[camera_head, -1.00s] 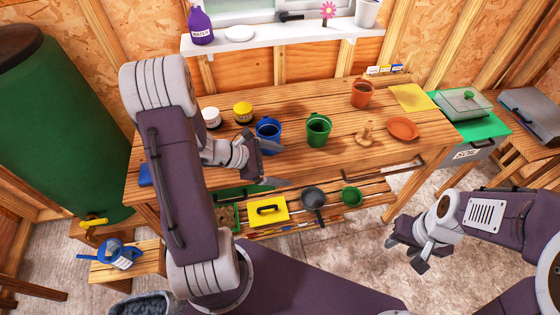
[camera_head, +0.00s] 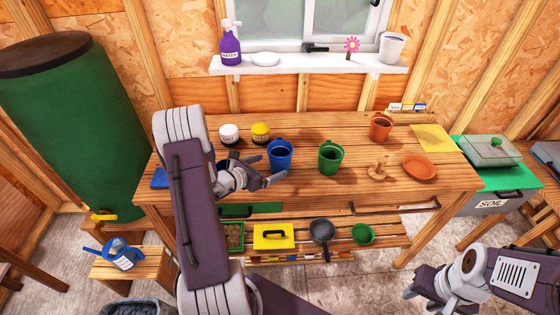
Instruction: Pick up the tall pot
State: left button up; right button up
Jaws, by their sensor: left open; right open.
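Several pots stand on the wooden workbench (camera_head: 330,190): a blue pot (camera_head: 281,157), a green pot (camera_head: 330,158) and a terracotta pot (camera_head: 381,128). A white pot (camera_head: 392,48) stands on the window sill. I cannot tell for certain which one is called the tall pot. My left gripper (camera_head: 267,170) is open and empty at the near left side of the blue pot, its fingers pointing right. It partly overlaps that pot's outline, and contact cannot be told. My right gripper (camera_head: 414,284) is open and empty, low at the right, in front of the bench and away from the pots.
White and yellow jars (camera_head: 261,134) stand behind my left gripper. A wooden peg stand (camera_head: 378,169) and an orange saucer (camera_head: 420,167) are at right. A green soil bin (camera_head: 492,185) stands right.

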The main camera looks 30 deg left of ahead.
pick_arm(q)
jog(key=p+x, duration=0.1)
jog(key=x, duration=0.6)
jog(key=shift+w+r, duration=0.1)
jog(key=shift+r, duration=0.1)
jog(key=c, duration=1.5)
